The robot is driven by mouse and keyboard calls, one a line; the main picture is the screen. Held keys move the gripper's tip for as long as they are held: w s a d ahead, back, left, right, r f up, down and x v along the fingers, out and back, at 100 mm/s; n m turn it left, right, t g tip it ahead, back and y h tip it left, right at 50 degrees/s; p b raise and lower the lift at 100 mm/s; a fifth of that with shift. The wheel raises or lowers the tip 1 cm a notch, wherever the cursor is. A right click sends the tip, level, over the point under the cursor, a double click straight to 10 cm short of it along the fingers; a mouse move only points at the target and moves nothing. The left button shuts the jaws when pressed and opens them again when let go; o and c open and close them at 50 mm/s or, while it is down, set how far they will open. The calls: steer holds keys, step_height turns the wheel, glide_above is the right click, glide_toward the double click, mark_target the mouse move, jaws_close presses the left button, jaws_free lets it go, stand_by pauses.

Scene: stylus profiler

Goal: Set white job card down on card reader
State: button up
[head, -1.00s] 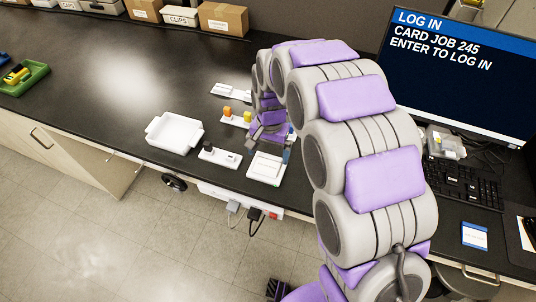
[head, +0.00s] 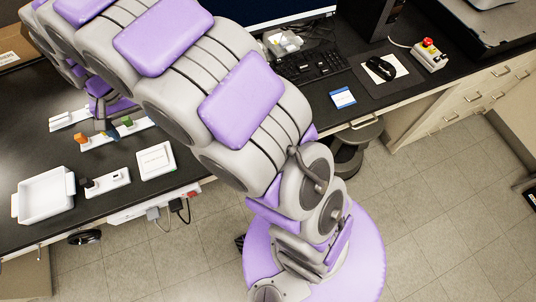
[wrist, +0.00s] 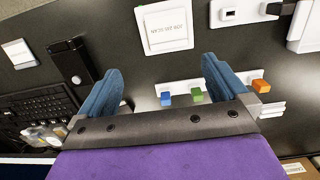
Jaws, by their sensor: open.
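A white square card with dark lettering (wrist: 165,27) shows in the wrist view. It seems to lie flat on a white square base, which looks like the card reader (head: 155,172) near the bench's front edge in the head view. Card and base are hard to tell apart. In the head view my arm hides much of the gripper.
A block rack (head: 115,132), a white device with a black knob (head: 106,182) and a white tray (head: 43,195) stand near the card. A black device (wrist: 72,48) and keyboard (head: 310,65) lie on its other side. A blue-and-white card (head: 343,97) lies before the keyboard.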

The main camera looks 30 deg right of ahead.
steer(key=s+d+r, duration=0.3)
steer(key=s+d, duration=0.3)
steer(key=d, duration=0.3)
steer(key=s+d+r, duration=0.3)
steer(key=s+d, duration=0.3)
steer(key=d, duration=0.3)
steer(key=s+d, duration=0.3)
steer(key=s, duration=0.5)
steer(key=s+d+f, duration=0.1)
steer(key=s+d, duration=0.3)
steer(key=s, duration=0.5)
steer(key=shift+d+n+g, duration=0.3)
steer(key=shift+n+g, duration=0.1)
